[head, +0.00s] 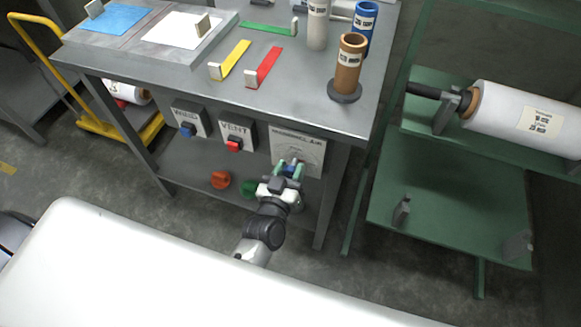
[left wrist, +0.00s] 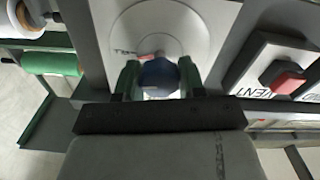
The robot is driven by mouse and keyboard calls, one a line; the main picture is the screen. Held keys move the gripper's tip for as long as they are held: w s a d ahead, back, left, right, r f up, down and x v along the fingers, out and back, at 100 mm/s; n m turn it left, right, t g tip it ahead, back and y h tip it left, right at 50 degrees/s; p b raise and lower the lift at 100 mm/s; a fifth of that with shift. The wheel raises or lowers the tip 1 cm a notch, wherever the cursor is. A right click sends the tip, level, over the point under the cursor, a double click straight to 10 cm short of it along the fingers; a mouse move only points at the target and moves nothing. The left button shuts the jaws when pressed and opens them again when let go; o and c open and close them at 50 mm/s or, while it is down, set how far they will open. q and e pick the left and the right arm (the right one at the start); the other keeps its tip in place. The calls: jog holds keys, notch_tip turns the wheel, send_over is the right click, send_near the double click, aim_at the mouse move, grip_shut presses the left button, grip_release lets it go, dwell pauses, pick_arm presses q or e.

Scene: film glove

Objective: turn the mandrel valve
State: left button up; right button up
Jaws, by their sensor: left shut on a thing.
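The mandrel valve is a blue knob (left wrist: 158,78) on a pale round dial on the panel (head: 310,150) at the bench front, right of the VENT box. A red pointer mark shows beside the knob in the left wrist view. My left gripper (head: 290,169) reaches up to this panel. Its green fingers stand one on each side of the knob and are shut on it. In the head view the fingers partly hide the knob. My right gripper is in neither view.
A green rack (head: 450,220) with a white roll (head: 500,115) stands right.

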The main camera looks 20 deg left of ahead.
pick_arm(q)
jog(key=n+p, duration=0.1)
jog(key=n, duration=0.2)
jog(key=shift+n, duration=0.3)
jog(key=n, duration=0.3)
jog(key=shift+a+n+p, duration=0.1)
jog(key=shift+n+p, duration=0.2)
jog(key=shift+p, duration=0.05)
jog(key=n, duration=0.3)
jog(key=shift+f+n, duration=0.15)
jog(key=shift+n, duration=0.25)
jog(key=shift+f+n+b, duration=0.1)
jog(key=shift+n+b, duration=0.3)
jog(key=shift+n, duration=1.8)
jog(key=o, duration=0.9)
jog(key=s, duration=1.1)
jog(key=shift+a+b, duration=0.2)
jog(key=shift+b, duration=0.2)
